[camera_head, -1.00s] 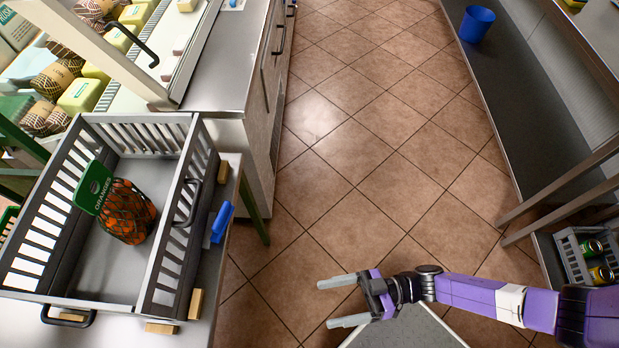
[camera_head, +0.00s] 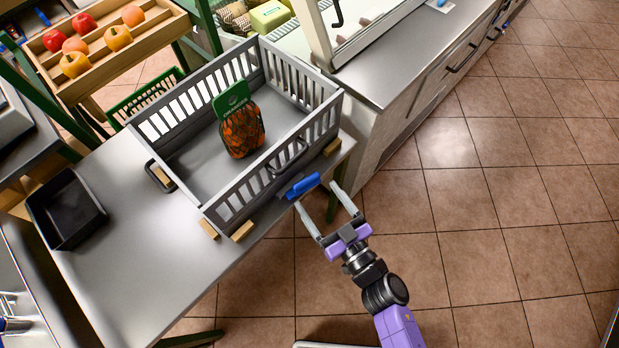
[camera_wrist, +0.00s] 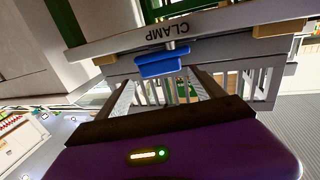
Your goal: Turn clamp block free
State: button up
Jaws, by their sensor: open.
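The blue clamp block (camera_head: 303,186) sits at the table's edge beside the grey slatted crate (camera_head: 225,205). In the wrist view the blue block (camera_wrist: 162,64) is on a short metal stem by an edge strip marked "CLAMP" (camera_wrist: 174,32). My gripper (camera_head: 316,195) is open and empty, its fingers pointing at the block from the aisle side. In the wrist view the fingers of my gripper (camera_wrist: 164,82) stand apart on either side of the block's line. I cannot tell whether either finger touches it.
A netted bag of oranges (camera_head: 241,131) with a green label stands in the crate. Small wooden blocks (camera_head: 242,231) sit around the crate's base. A black tray (camera_head: 66,212) is on the table's left. The tiled floor (camera_head: 500,230) is clear to the right.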

aim_at(308, 184)
jog(key=x, duration=0.6)
jog(key=shift+w+a, duration=0.15)
jog(key=shift+a, duration=0.05)
jog(key=c, duration=1.1)
jog(key=shift+w+r+n+g+y+p, duration=0.2)
jog(key=shift+r+n+g+y+p, duration=0.25)
jog(key=shift+p, duration=0.7)
jog(key=shift+f+n+g+y+p, duration=0.1)
jog(key=shift+n+g+y+p, duration=0.15)
jog(key=shift+y+p, duration=0.25)
jog(key=shift+w+a+f+n+g+y+p, duration=0.15)
jog(key=shift+n+g+y+p, duration=0.15)
jog(key=shift+n+g+y, duration=0.15)
jog(key=shift+a+f+n+g+y+p, duration=0.1)
jog(key=shift+n+g+y+p, duration=0.2)
jog(key=shift+g, duration=0.25)
jog(key=o, duration=1.1)
jog(key=shift+f, duration=0.1)
